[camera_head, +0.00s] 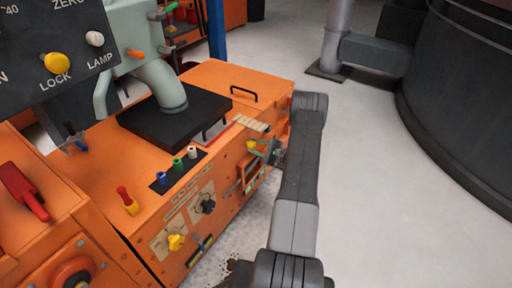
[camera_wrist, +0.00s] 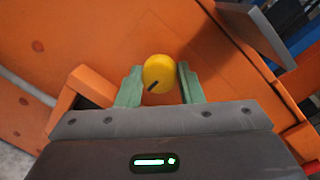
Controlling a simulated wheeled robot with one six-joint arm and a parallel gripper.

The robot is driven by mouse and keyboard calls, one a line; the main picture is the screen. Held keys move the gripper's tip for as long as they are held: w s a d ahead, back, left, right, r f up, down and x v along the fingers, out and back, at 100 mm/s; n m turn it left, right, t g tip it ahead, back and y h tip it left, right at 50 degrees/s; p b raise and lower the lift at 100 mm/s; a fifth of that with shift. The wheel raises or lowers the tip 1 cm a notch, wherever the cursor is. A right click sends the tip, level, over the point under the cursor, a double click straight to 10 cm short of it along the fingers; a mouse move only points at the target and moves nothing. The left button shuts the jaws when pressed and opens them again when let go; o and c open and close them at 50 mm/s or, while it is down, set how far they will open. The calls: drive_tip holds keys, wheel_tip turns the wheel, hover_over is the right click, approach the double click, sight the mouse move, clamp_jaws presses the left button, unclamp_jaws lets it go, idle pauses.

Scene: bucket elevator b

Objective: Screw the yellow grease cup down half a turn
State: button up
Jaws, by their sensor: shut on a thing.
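The yellow grease cup (camera_wrist: 158,72) is a round yellow cap with a dark mark on its lower left edge. In the wrist view it sits between the two green fingers of my gripper (camera_wrist: 159,86), against the orange machine panel. My gripper is shut on it, one finger at each side. In the head view a small yellow thing (camera_head: 251,144), likely the cup, shows on the machine's right side face, beside my gripper (camera_head: 266,150). My arm partly hides that area.
The orange machine (camera_head: 235,78) has a black handle (camera_head: 244,93) on top. A yellow knob (camera_head: 176,242) and a black knob (camera_head: 208,206) are on its side face. In the wrist view an orange block (camera_wrist: 85,95) is left of the fingers. The floor (camera_head: 375,190) at right is clear.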

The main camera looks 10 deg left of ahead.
drive_tip(key=shift+f, duration=0.1)
drive_tip(key=o, duration=1)
drive_tip(key=shift+c, duration=0.2)
drive_tip(key=shift+d, duration=0.1)
drive_tip(key=p+v, duration=0.2)
drive_tip(key=v, duration=1.1)
drive_tip(key=shift+d, duration=0.3)
drive_tip(key=shift+s, duration=0.1)
drive_tip(key=b+x, duration=0.2)
drive_tip(key=x, duration=1.1)
drive_tip(key=shift+a, duration=0.4)
